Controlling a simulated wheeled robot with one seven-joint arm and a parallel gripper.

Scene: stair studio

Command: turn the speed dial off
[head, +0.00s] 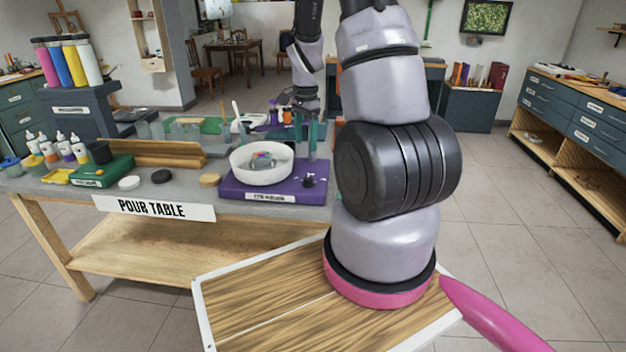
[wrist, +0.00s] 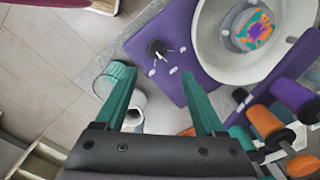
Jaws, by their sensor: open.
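The speed dial (wrist: 157,48) is a small black knob with a light pointer line, on the corner of a purple base (wrist: 178,80). Several pale marks lie around it. In the head view the dial (head: 309,181) sits at the right of the purple base (head: 232,190), which has a white label on its front. A white round bowl (head: 262,171) stands on the base; it also shows in the wrist view (wrist: 215,50). My gripper (wrist: 158,75) is open and empty, its two teal fingers apart, with the dial showing between and beyond the fingertips. It touches nothing that I can see.
The base stands on the grey pour table (head: 225,208). A teal cup (wrist: 116,78) and a white cup (wrist: 137,106) are near my left finger. Orange and purple bottles (wrist: 262,122) stand at the right. A green tray (head: 108,172) and paint bottles are at the table's left.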

